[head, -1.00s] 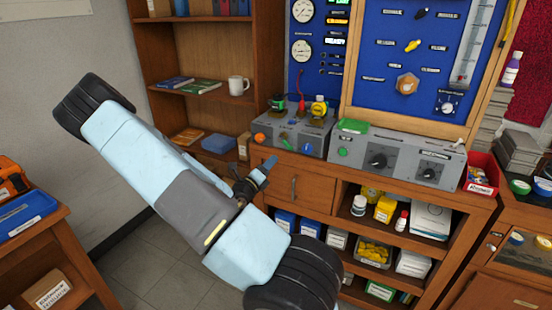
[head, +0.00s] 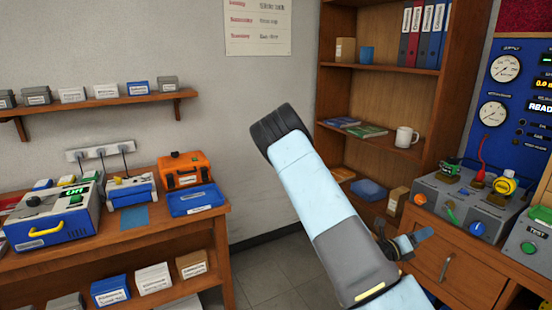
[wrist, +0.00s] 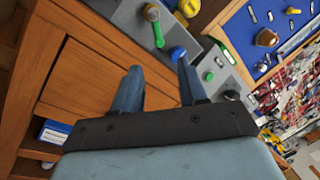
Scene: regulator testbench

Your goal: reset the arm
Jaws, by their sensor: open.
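My gripper (wrist: 160,72) is open and empty, its two blue fingers apart in the wrist view. In the head view my gripper (head: 418,238) shows small at the lower right, in front of the wooden cabinet (head: 462,262) under the test bench. My pale blue and grey arm runs across the middle of the head view. In the wrist view a wooden drawer front (wrist: 90,80) lies behind the fingers. The grey control box (wrist: 130,18) with green and blue knobs is beyond the fingertips. Nothing is held.
At the left a side table (head: 150,238) carries a blue-and-grey device (head: 52,215), an orange case (head: 186,172) and a blue tray (head: 197,200). A bookcase (head: 375,72) with a white mug (head: 406,137) stands behind my arm. Floor (head: 265,275) shows between the side table and my arm.

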